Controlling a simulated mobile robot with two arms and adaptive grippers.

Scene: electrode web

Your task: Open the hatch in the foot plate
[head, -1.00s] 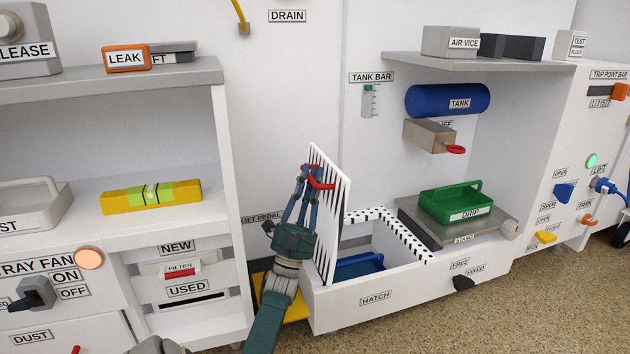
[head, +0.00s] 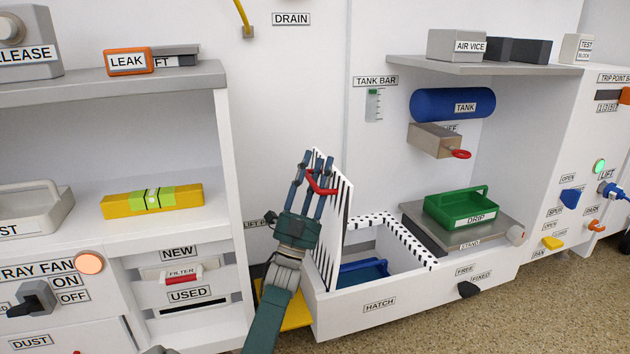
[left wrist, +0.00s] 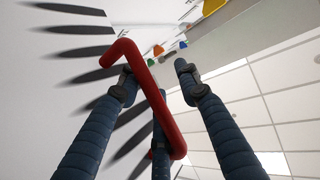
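The hatch lid (head: 339,215), a white panel with black stripes, stands about upright at the left edge of the foot plate's opening. Its red bar handle (head: 322,187) is on its left face and also shows in the left wrist view (left wrist: 150,85). My left gripper (head: 314,172) is at the handle, its fingers spread apart around the bar. The HATCH label (head: 380,304) is on the white front. My right gripper is not in view.
A blue tray (head: 362,271) lies inside the opening, which has a black-and-white dashed rim (head: 402,235). To its right are a grey stand (head: 440,232) with a green DRIP tray (head: 462,206) and a black knob (head: 469,289). Shelves (head: 215,300) stand close on the left.

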